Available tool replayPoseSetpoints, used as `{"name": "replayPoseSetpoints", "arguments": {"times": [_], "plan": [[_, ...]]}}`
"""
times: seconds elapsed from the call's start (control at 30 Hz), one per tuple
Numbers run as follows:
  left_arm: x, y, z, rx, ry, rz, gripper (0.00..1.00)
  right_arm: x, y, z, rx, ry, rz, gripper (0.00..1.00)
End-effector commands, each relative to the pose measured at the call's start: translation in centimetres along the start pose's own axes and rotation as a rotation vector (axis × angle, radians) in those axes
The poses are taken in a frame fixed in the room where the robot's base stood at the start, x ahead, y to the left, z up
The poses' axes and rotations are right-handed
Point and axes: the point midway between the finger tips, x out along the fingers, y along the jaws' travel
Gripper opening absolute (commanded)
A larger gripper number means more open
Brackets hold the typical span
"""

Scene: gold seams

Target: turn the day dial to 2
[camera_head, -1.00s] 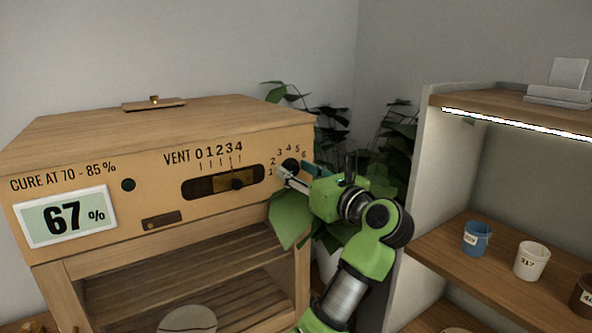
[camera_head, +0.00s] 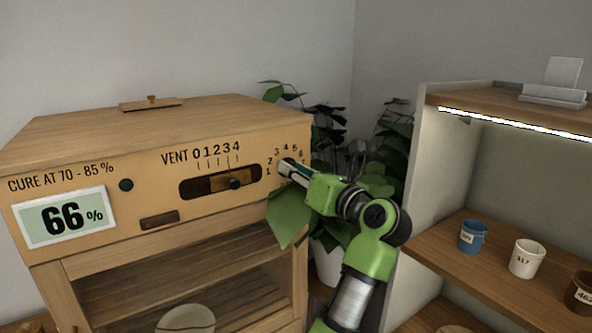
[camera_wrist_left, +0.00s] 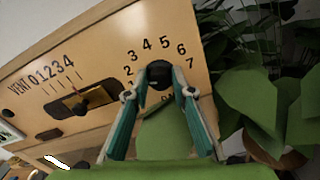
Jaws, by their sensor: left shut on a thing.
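The day dial (camera_wrist_left: 159,74) is a black knob on the front of the wooden cabinet, ringed by printed numbers that include 2 to 7. In the head view the dial (camera_head: 288,162) is partly hidden by my left gripper (camera_head: 285,167). In the left wrist view my left gripper (camera_wrist_left: 159,92) has a finger on each side of the dial and is shut on it. I cannot tell which number the dial points to. My right gripper is not in view.
A leafy plant (camera_head: 335,150) stands close behind my left arm. A shelf (camera_head: 440,240) with cups is at right.

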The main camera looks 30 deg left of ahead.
Motion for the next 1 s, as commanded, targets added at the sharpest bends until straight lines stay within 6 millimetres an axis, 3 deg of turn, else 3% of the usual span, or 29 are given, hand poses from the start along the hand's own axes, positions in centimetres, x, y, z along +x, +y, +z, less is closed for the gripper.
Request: {"name": "replayPoseSetpoints", "arguments": {"times": [0.4,0.9,0.93,1.0], "plan": [[0.06,0.03,0.18,0.188,-0.002,0.002,0.01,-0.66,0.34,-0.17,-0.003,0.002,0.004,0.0],[0.1,0.06,0.21,0.209,-0.004,0.003,0.01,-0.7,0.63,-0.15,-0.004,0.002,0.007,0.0],[0.1,0.06,0.21,0.209,-0.004,0.003,0.28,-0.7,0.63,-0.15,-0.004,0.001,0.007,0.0],[0.09,0.05,0.2,0.208,-0.004,0.003,0.39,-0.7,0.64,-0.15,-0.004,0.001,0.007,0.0]]}}
